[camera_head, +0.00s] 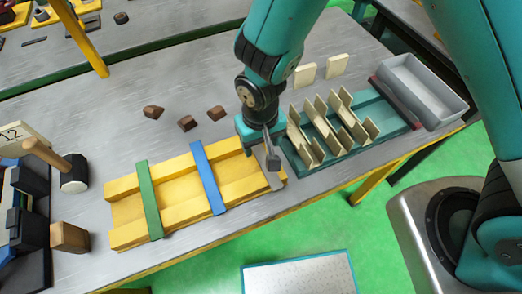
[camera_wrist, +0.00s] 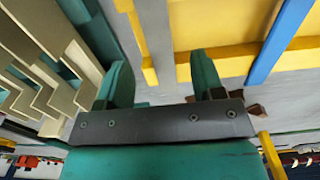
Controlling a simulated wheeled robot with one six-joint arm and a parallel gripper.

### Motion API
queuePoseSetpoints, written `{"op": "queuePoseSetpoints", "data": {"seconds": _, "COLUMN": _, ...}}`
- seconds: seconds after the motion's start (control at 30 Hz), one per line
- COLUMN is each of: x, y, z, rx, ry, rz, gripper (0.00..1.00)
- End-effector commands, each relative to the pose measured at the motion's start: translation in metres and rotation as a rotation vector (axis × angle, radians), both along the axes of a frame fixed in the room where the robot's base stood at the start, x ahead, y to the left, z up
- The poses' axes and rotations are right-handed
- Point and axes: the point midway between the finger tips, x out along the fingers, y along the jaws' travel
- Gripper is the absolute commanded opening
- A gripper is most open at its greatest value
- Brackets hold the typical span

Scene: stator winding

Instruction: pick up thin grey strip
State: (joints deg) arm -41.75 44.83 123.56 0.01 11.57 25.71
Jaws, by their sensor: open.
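The thin grey strip (camera_head: 275,183) lies across the right end of the yellow frame (camera_head: 180,185), partly hidden by my gripper in the head view. In the wrist view the strip (camera_wrist: 155,35) runs up the picture between the two fingers. My gripper (camera_head: 262,148) is above the strip's far part, pointing down. In the wrist view my gripper (camera_wrist: 162,65) is open, with its teal fingers apart and nothing held between them. I cannot tell the exact height of the fingers above the strip.
A green strip (camera_head: 149,200) and a blue strip (camera_head: 208,178) also cross the yellow frame. A teal base with cream slotted holders (camera_head: 322,125) stands close on the right, then a grey bin (camera_head: 425,90). Brown blocks (camera_head: 187,122) lie behind. A mallet (camera_head: 72,172) stands left.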

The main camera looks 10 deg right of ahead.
Motion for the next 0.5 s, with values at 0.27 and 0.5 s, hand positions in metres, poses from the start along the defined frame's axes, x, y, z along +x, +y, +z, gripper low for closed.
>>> {"op": "queuePoseSetpoints", "data": {"seconds": 0.27, "x": 0.000, "y": -0.001, "z": -0.032, "rx": -0.002, "ry": 0.002, "rz": 0.000, "gripper": 0.62}}
{"op": "queuePoseSetpoints", "data": {"seconds": 0.5, "x": 0.001, "y": -0.001, "z": -0.036, "rx": 0.000, "ry": 0.000, "rz": 0.000, "gripper": 0.62}}
